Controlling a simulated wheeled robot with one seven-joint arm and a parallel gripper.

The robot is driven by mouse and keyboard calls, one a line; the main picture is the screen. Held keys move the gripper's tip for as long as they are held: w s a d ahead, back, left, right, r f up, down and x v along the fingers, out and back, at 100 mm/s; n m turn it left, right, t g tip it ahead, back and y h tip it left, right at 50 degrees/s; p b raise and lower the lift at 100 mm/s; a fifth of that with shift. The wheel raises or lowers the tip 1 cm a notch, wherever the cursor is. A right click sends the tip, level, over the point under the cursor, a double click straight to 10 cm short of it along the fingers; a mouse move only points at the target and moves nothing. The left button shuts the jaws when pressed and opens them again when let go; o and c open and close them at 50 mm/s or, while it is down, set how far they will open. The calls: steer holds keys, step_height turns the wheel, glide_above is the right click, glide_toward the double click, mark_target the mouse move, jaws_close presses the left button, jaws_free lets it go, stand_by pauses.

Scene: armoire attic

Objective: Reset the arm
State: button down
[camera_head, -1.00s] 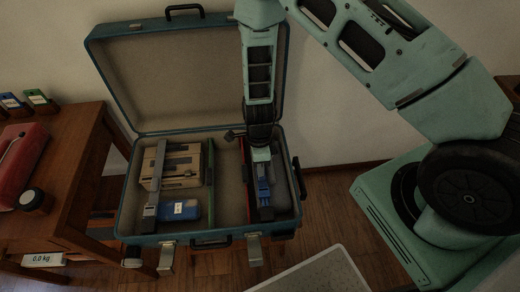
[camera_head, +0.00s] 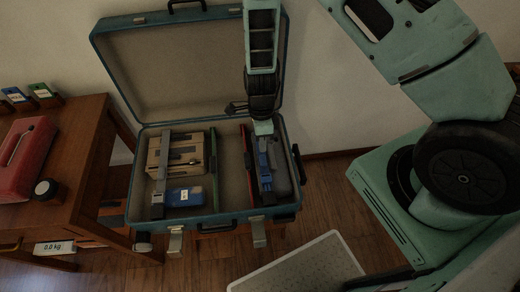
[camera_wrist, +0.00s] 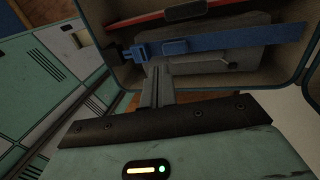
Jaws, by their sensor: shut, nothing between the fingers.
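My arm comes down from the top in the head view, over the right side of an open blue suitcase (camera_head: 135,226). My gripper (camera_head: 264,138) is above the right compartment, its fingertips hard to make out there. In the wrist view its grey fingers (camera_wrist: 156,72) are together and empty, just short of a blue strap (camera_wrist: 220,42). The strap lies across a grey case (camera_wrist: 215,60) in the suitcase. I cannot tell whether the fingers touch anything.
The suitcase also holds a wooden crate (camera_head: 165,160), a blue box (camera_head: 192,196) and a red flat item (camera_head: 247,150). A wooden table (camera_head: 85,140) with a red case (camera_head: 25,160) stands at left. A pale panel (camera_head: 305,268) is at the front. Floor shows right of the suitcase.

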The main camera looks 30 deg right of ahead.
steer(key=s+v, duration=0.1)
steer(key=v, duration=0.5)
steer(key=shift+s+a+r, duration=0.15)
steer(key=shift+a+r, duration=0.05)
steer(key=shift+r, duration=0.3)
steer(key=s+a+r+n+y, duration=0.1)
steer(key=s+a+r+n, duration=0.25)
steer(key=r+n, duration=0.35)
steer(key=s+a+r+n, duration=0.3)
steer(key=a+r+n, duration=0.25)
steer(key=r, duration=0.25)
steer(key=s+d+r+n+t+h, duration=0.1)
steer(key=s+r+n+t, duration=0.1)
steer(key=s+r+n, duration=0.7)
steer(key=s+n, duration=0.2)
steer(key=n, duration=0.6)
steer(key=shift+d+t, duration=0.3)
steer(key=shift+d, duration=0.1)
